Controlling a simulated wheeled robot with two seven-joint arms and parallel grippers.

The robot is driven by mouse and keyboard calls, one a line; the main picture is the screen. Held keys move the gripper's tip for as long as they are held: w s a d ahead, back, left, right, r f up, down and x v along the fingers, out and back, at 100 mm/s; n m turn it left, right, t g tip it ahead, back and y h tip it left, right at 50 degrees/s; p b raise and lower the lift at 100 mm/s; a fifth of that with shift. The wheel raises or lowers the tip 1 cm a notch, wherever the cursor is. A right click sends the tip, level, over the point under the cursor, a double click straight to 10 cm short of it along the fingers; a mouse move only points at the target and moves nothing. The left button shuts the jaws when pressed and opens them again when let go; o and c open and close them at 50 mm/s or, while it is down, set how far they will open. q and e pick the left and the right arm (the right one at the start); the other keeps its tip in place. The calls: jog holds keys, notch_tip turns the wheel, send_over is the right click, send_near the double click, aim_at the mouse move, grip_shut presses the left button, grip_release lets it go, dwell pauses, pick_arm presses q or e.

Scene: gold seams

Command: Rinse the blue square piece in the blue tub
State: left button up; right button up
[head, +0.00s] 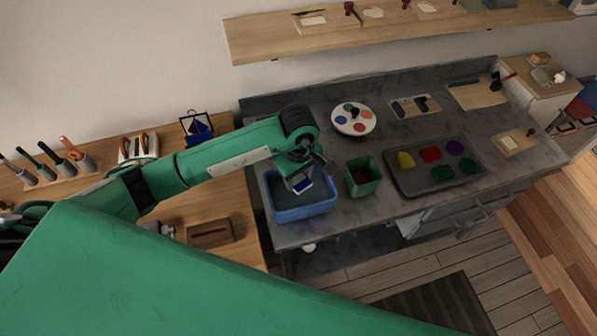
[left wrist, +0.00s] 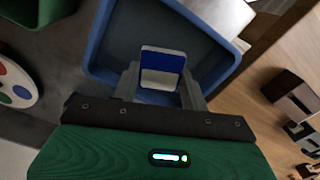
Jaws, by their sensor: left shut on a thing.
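The blue tub (head: 305,208) stands at the left end of the grey bench. My left gripper (head: 303,183) is over the tub, pointing down, with its arm coming in from the left. It is shut on the blue square piece (head: 302,187), which shows blue with pale edges. In the left wrist view the piece (left wrist: 163,62) sits between the two fingers (left wrist: 161,85), in front of the tub's inside (left wrist: 118,38). Whether the piece touches the tub's floor or any water, I cannot tell. My right gripper is not in view.
A green square bin (head: 363,178) stands just right of the tub. A dark tray (head: 404,183) with several coloured pieces lies further right. A round palette (head: 353,119) lies behind. A wooden block (head: 209,233) is on the left table.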

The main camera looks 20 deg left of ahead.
pick_arm(q)
jog(key=b, duration=0.3)
send_over(301, 196)
jog(key=f, duration=0.5)
jog(key=shift+s+a+f, duration=0.25)
jog(key=shift+f, duration=0.8)
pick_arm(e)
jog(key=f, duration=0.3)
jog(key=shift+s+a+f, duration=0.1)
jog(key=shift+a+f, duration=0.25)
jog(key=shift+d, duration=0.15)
pick_arm(q)
jog(key=shift+w+d, duration=0.1)
jog(key=shift+d, duration=0.05)
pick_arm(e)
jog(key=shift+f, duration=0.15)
pick_arm(q)
jog(key=shift+w+d+b, duration=0.2)
jog(key=shift+d+b, duration=0.1)
jog(key=shift+b, duration=0.2)
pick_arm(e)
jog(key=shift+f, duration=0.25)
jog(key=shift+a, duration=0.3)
pick_arm(q)
jog(key=shift+s+a, duration=0.1)
jog(key=shift+a, duration=0.1)
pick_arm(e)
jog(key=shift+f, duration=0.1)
